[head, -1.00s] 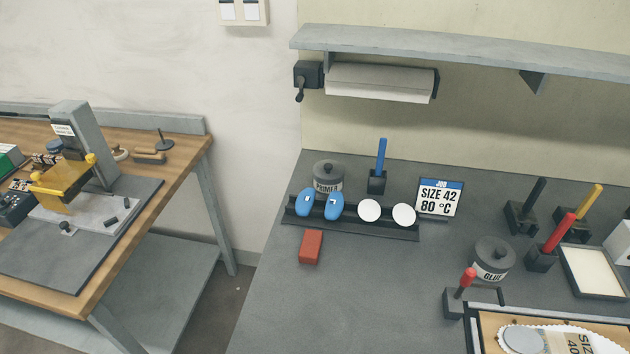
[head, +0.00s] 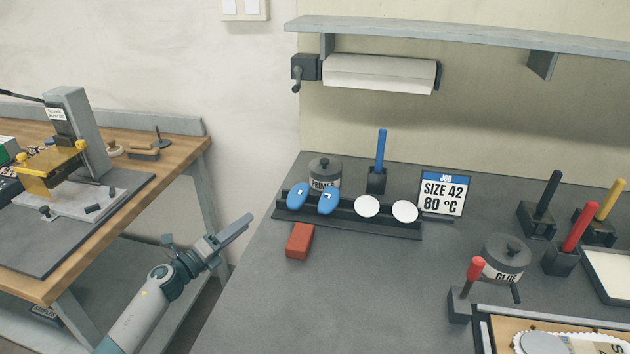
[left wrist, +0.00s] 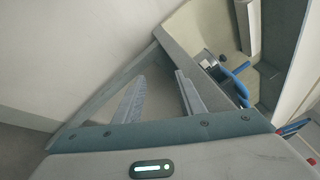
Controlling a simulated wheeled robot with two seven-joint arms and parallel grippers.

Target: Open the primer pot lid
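The grey primer pot (head: 325,178) stands at the back left of the dark bench, with a dark round lid (head: 325,166) and a knob on top. The lid sits on the pot. A rack in front hides part of the pot's lower side. My left gripper (head: 238,230) is left of the bench's left edge, in front of and to the left of the pot, well apart from it. In the left wrist view its two fingers (left wrist: 158,95) are apart with nothing between them. My right gripper is not in view.
The dark rack (head: 345,224) holds blue and white pieces in front of the pot. A red block (head: 299,241) lies before it. A blue-handled tool (head: 379,160) stands in a holder to the pot's right. The glue pot (head: 506,260) is farther right. The bench's front left is clear.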

